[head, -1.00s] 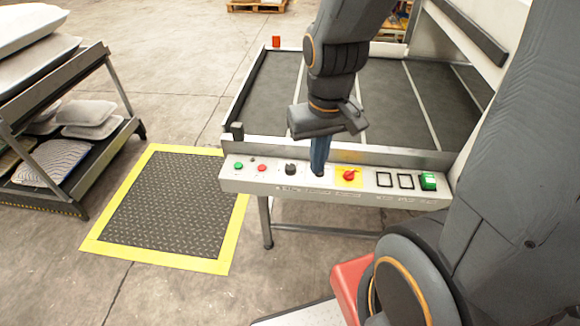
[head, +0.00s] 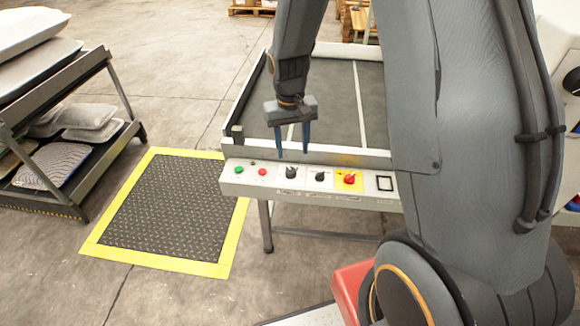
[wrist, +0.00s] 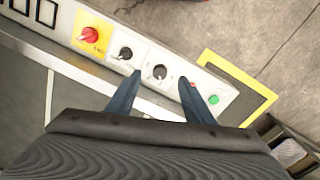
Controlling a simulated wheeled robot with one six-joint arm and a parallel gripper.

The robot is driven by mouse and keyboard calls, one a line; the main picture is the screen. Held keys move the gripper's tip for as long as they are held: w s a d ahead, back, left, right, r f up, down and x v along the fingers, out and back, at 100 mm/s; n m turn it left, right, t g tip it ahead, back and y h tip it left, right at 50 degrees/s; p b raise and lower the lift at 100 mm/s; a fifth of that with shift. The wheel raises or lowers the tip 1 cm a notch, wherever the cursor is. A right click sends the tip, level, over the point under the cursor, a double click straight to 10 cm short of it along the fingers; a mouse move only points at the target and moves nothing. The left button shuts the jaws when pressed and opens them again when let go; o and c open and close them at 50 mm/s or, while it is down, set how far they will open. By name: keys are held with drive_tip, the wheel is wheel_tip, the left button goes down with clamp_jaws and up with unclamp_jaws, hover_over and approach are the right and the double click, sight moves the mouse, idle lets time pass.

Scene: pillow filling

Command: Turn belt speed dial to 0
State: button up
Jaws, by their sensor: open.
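The control panel (head: 235,179) at the front of the machine carries two black dials, a left one (head: 291,171) and a right one (head: 320,176). Their labels are too small to read, so I cannot tell which is the belt speed dial. My gripper (head: 292,154) is open and empty, pointing down just above the left dial. In the wrist view, that left dial (wrist: 159,72) shows between the two blue fingertips (wrist: 160,78), apparently untouched. The right dial (wrist: 125,53) lies outside the fingers.
A red rotary switch on yellow (head: 350,178) sits right of the dials; green (head: 239,169) and red (head: 262,172) buttons sit left. The dark machine bed (head: 340,100) lies behind. A yellow-edged floor mat (head: 165,257) and a pillow rack (head: 83,185) are at left.

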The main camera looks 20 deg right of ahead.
sight(290, 170)
drive_tip(key=w+f, duration=0.2)
drive_tip(key=f, duration=0.1)
drive_tip(key=shift+w+a, duration=0.15)
drive_tip(key=shift+w, duration=0.2)
drive_tip(key=shift+w+f, duration=0.3)
drive_tip(key=shift+f, duration=0.15)
drive_tip(key=shift+d+f+p, duration=0.15)
drive_tip(key=shift+f+p, duration=0.25)
drive_tip(key=shift+f, duration=1.5)
drive_tip(key=shift+d+f+p, duration=0.1)
drive_tip(key=shift+f+p, duration=0.3)
drive_tip(key=shift+f, duration=1.45)
drive_tip(key=c, duration=1)
